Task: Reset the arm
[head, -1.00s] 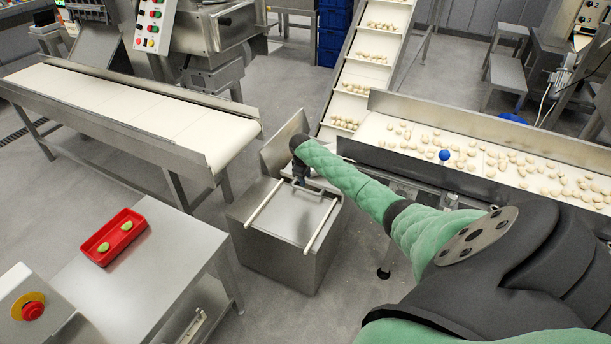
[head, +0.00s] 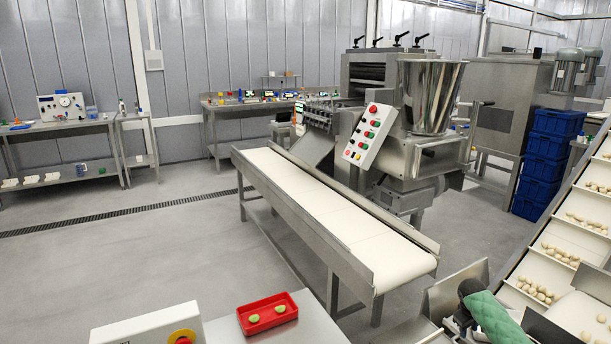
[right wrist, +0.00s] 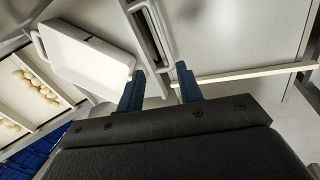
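My right arm comes in at the bottom right of the head view, with a green sleeve and a dark wrist. Its gripper (head: 462,320) points down over a steel stand and is small and partly cut off there. In the right wrist view the two dark blue fingers of the right gripper (right wrist: 160,86) stand apart with nothing held between them. Beyond the fingers are a pale steel surface (right wrist: 225,40) and a white bar (right wrist: 245,73). A white tray-like part (right wrist: 85,58) lies to the left. My left gripper is in neither view.
A red tray (head: 243,327) with two green pieces sits on a steel table at the bottom. A white belt conveyor (head: 330,222) crosses the middle. An inclined conveyor (head: 560,255) carrying pale pieces rises at right, near blue crates (head: 540,165). Open floor lies at left.

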